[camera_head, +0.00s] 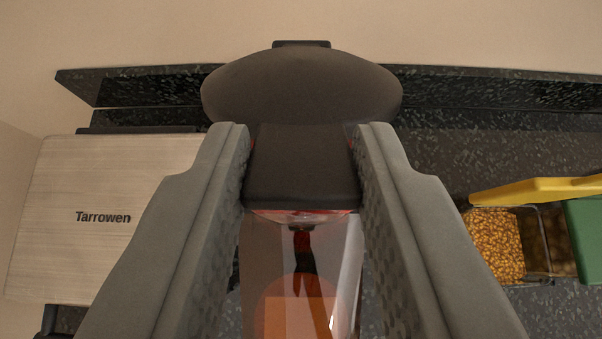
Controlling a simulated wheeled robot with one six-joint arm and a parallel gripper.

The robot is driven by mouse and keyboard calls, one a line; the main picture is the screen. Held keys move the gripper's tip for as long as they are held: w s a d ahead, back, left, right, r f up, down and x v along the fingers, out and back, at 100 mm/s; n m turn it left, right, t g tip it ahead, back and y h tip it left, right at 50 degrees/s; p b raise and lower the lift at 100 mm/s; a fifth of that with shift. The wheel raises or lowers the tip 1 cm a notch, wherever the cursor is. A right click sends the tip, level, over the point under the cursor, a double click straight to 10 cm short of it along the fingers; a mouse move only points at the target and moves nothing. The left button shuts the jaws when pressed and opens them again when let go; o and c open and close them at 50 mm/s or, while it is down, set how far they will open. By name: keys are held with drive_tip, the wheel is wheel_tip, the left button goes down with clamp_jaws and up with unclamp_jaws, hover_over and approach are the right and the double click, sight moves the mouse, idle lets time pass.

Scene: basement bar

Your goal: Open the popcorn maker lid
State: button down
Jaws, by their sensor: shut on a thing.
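The popcorn maker stands straight ahead in the middle of the view, with a dark rounded top (302,88) and a reddish see-through front part (303,265). A dark block-shaped part of it (302,168), just in front of the rounded top, sits between the two grey fingers of my gripper (302,160). The fingers are shut on this block, one at each side. The see-through part lies below it, between the fingers. I cannot tell whether the lid is lifted at all. The sides of the popcorn maker are partly hidden by the fingers.
A silver appliance marked "Tarrowen" (95,190) stands at the left. At the right are a container of popcorn kernels (495,243), a yellow board-like thing (535,190) and a green thing (585,230). A dark speckled counter (460,165) with a raised back edge runs behind.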

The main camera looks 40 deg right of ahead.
sight(299, 114)
drive_tip(key=shift+w+d+r+g+y, duration=0.35)
drive_tip(key=shift+r, duration=0.15)
drive_tip(key=shift+w+d+r+g+y, duration=0.3)
drive_tip(key=shift+w+r+g+y, duration=0.05)
drive_tip(key=shift+r, duration=0.15)
drive_tip(key=shift+w+d+r+g+y, duration=0.55)
drive_tip(key=shift+r+g+y, duration=0.05)
drive_tip(key=shift+g+y, duration=0.1)
drive_tip(key=shift+w+d+r, duration=0.1)
drive_tip(key=shift+d+r, duration=0.05)
drive_tip(key=shift+r, duration=0.05)
drive_tip(key=w+d+r, duration=0.2)
drive_tip(key=w+d, duration=0.2)
drive_tip(key=shift+w+d, duration=0.2)
drive_tip(key=shift+r, duration=0.1)
drive_tip(key=c, duration=1.1)
unclamp_jaws()
